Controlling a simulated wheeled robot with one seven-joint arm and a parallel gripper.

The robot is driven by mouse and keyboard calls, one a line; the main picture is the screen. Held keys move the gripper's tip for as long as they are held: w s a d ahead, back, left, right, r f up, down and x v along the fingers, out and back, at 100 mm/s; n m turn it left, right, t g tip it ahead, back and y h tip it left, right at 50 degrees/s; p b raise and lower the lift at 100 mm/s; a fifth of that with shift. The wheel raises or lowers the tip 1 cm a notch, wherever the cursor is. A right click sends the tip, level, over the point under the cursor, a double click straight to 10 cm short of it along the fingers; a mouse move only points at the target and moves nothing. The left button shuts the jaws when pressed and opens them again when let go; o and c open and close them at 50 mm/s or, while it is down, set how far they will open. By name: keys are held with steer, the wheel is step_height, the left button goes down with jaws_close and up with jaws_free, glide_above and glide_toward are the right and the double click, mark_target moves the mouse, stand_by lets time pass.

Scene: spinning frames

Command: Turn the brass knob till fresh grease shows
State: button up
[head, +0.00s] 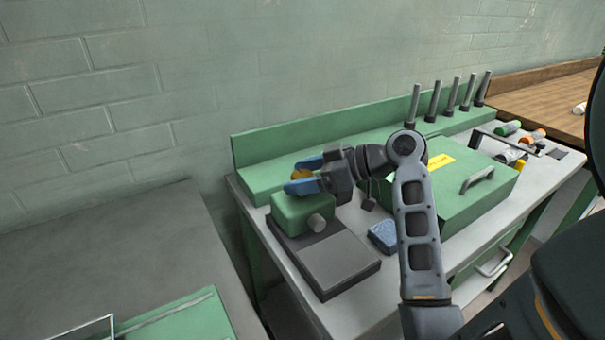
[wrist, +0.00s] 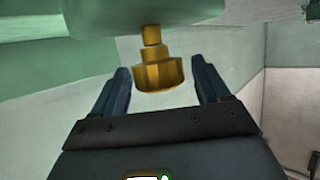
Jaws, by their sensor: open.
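The brass knob (wrist: 160,72) hangs from the green housing (wrist: 140,12) in the wrist view, on a short brass stem. In the head view the knob (head: 301,174) shows as a small yellow piece on top of the green housing (head: 303,210). My gripper (head: 296,175) has its blue fingers on either side of the knob. In the wrist view my gripper (wrist: 164,80) is open, with a gap between each finger and the knob. No grease can be made out on the housing.
The housing stands on a grey base plate (head: 345,262) on the bench. A blue sponge-like block (head: 383,236) lies to its right. A green box (head: 480,210) with a handle and upright grey rods (head: 433,101) stand farther right. The wall is close behind.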

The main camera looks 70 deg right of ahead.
steer(key=c, duration=1)
steer(key=shift+o, duration=0.2)
